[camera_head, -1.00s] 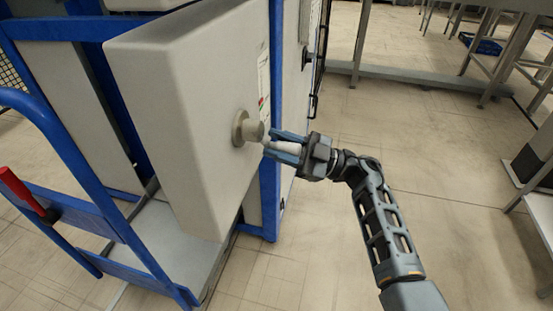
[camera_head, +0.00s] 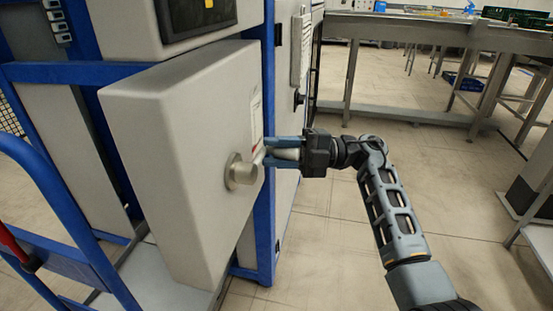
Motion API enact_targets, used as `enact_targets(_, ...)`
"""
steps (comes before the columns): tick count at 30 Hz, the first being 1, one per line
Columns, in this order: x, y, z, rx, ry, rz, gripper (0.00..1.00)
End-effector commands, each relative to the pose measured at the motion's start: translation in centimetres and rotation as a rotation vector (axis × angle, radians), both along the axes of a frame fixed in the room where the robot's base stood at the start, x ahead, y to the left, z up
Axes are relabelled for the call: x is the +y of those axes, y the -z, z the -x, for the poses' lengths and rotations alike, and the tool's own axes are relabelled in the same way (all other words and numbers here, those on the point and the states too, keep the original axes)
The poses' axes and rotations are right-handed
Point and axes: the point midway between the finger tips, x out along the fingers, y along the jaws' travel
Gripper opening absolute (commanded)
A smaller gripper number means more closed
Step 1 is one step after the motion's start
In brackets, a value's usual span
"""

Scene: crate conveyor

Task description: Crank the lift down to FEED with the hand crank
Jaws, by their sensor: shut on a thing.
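The crank's round metal hub (camera_head: 240,173) sticks out from the face of a large grey box (camera_head: 180,160). The pale crank handle (camera_head: 287,154) is between the fingers of my gripper (camera_head: 270,151), which is shut on it. My gripper is up and right of the hub, close to the box's right edge. The crank arm between hub and handle is mostly hidden. A white label strip (camera_head: 256,118) with a red mark runs down the box face just above the gripper. No FEED lettering can be read.
A blue frame post (camera_head: 268,215) stands behind the box. A blue rail (camera_head: 60,190) and a red handle (camera_head: 14,245) are at the left. A dark screen (camera_head: 197,14) is above. Steel tables (camera_head: 400,30) stand at the back; floor right of the box is open.

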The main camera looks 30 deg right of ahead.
Motion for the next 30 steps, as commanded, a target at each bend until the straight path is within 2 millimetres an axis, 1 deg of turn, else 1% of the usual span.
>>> enact_targets(1,-0.39,-0.7,-0.17,-0.023,0.011,0.012,0.0)
enact_targets(6,-0.37,-1.13,-0.19,-0.055,0.011,0.044,0.0)
enact_targets(22,-0.29,-1.33,-0.16,-0.071,0.008,0.058,0.0)
enact_targets(23,-0.29,-1.33,-0.16,-0.071,0.008,0.058,0.37)
enact_targets(28,-0.18,-1.16,-0.11,-0.067,0.006,0.059,0.54)
enact_targets(29,-0.16,-1.14,-0.1,-0.067,0.005,0.059,0.56)
enact_targets(30,-0.14,-1.1,-0.09,-0.066,0.004,0.059,0.56)
